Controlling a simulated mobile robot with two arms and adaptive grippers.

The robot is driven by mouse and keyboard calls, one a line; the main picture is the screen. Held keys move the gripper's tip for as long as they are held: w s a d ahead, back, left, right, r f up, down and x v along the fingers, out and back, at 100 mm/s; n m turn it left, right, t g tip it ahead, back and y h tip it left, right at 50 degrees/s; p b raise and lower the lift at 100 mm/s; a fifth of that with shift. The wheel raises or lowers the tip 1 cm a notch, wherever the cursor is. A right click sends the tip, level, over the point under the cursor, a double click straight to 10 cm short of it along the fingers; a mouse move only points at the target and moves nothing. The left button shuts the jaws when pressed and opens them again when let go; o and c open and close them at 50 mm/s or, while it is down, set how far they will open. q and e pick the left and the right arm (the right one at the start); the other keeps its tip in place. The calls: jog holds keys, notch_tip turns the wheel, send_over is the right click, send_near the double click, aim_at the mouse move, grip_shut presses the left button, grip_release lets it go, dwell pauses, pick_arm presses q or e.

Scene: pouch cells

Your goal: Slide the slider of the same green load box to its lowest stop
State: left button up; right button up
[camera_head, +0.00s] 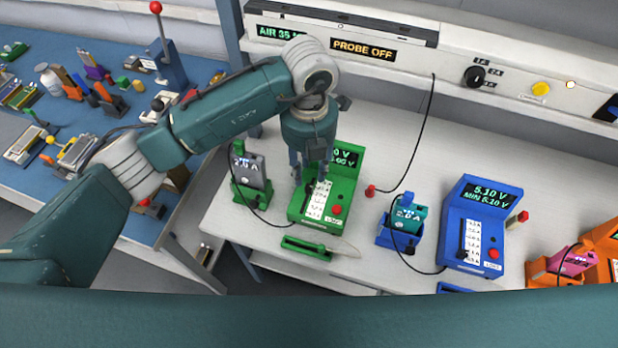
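The green load box (348,188) stands on the white bench. It has a display partly hidden by my gripper, a white scale label (318,200) and a red button. My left gripper (310,178) points down over the upper part of its sloping panel, at the top of the scale. Its two fingers are apart, with a gap between them. The slider knob is not clearly visible; the fingers cover the upper end of its track, and I cannot tell whether they touch it. My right gripper is not in view.
A grey pouch cell in a green holder (240,192) stands left of the box. A green tray (306,248) lies in front. A red probe (370,191), a blue holder (384,236) and a blue load box (455,212) are to the right. Cables cross the bench.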

aim_at(309, 185)
pick_arm(q)
jog(key=shift+f+p, duration=0.55)
jog(key=shift+f, duration=2.5)
grip_shut()
